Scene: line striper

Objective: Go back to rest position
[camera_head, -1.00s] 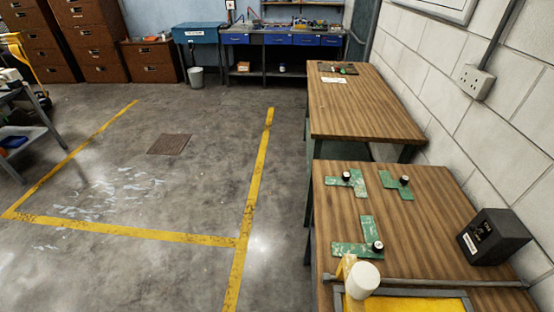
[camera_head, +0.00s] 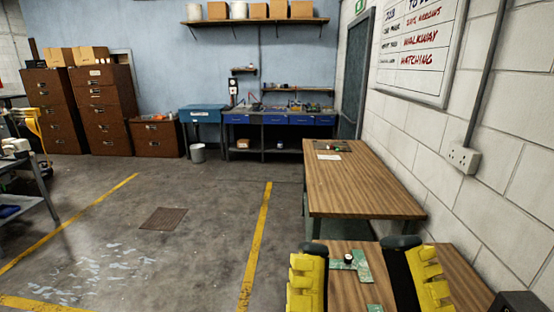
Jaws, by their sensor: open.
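My gripper (camera_head: 362,268) shows at the bottom right of the head view, with two yellow ribbed fingers with dark backs held wide apart. It is open and nothing is between the fingers. It appears in front of the near wooden table (camera_head: 452,264), whose lower part is out of frame. A green piece with a small black-and-white knob (camera_head: 348,258) lies on that table and shows between the fingers. Part of another green piece (camera_head: 375,308) shows at the bottom edge.
A second wooden table (camera_head: 360,190) stands beyond, against the right wall, with small items at its far end. A whiteboard (camera_head: 418,45) hangs above. The floor at left is open, with yellow lines (camera_head: 257,240) and a drain cover (camera_head: 164,219). A dark box (camera_head: 518,304) is partly visible at bottom right.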

